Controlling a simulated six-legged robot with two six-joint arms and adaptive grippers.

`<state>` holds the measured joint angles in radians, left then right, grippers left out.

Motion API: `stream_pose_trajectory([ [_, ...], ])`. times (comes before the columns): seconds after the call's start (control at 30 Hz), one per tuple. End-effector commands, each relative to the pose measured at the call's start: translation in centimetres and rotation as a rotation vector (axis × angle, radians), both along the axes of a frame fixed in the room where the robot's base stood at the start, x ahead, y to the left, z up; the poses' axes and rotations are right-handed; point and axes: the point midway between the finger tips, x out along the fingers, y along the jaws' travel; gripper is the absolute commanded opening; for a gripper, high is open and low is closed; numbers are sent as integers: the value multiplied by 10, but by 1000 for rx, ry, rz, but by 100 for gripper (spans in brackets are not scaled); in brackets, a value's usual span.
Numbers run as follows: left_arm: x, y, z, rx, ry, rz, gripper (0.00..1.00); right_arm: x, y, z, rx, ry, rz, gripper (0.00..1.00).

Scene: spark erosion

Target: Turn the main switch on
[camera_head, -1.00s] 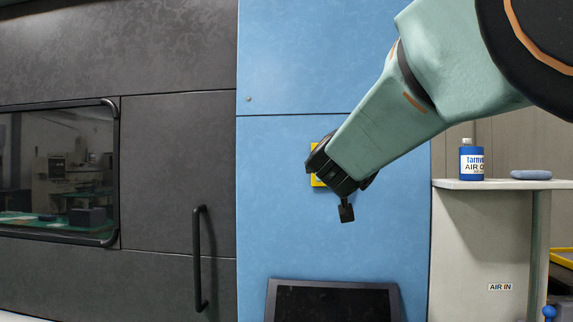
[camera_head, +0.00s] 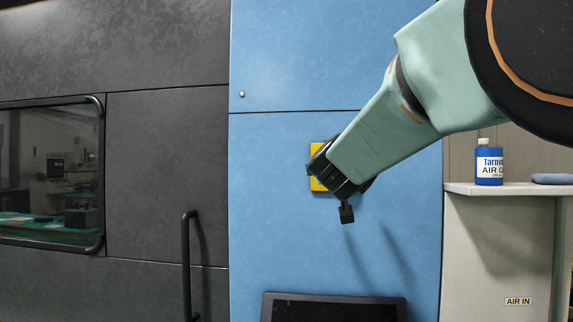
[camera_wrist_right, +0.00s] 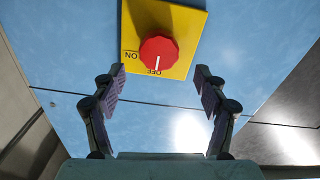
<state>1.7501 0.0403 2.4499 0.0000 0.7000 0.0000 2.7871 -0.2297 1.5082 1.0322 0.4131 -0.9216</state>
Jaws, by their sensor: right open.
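The main switch is a red knob (camera_wrist_right: 158,52) on a yellow plate (camera_wrist_right: 185,22), seen upside down in the right wrist view. Its white mark points at the OFF label; the ON label is to the left of the knob. In the head view the yellow plate (camera_head: 318,184) shows on the blue panel, partly behind my right gripper (camera_head: 333,190); the knob is hidden there. My right gripper (camera_wrist_right: 159,76) is open, its two fingers on either side of the knob in the picture and apart from it. My left gripper is not in view.
The blue panel (camera_head: 290,220) is flat around the switch, with a dark screen (camera_head: 335,309) below. A dark door with a window (camera_head: 50,180) and a vertical handle (camera_head: 187,265) is on the left. A blue bottle (camera_head: 489,165) stands on a shelf (camera_head: 515,189) at right.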

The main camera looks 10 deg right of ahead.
Motion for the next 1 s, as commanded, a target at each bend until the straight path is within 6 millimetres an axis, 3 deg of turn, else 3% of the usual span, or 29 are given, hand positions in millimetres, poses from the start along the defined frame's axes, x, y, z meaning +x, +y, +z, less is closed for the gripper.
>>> stream_pose_trajectory([
  [0.2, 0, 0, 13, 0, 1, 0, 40, 32, -10, 1, 4, 2, -1, 73],
  [0.4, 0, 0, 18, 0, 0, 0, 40, 50, -14, 1, 2, 0, 0, 73],
  [0.77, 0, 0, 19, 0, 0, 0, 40, 57, -17, 0, 2, 0, -1, 73],
  [1.0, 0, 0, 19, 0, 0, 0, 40, 56, -17, 0, 1, 1, -1, 54],
])
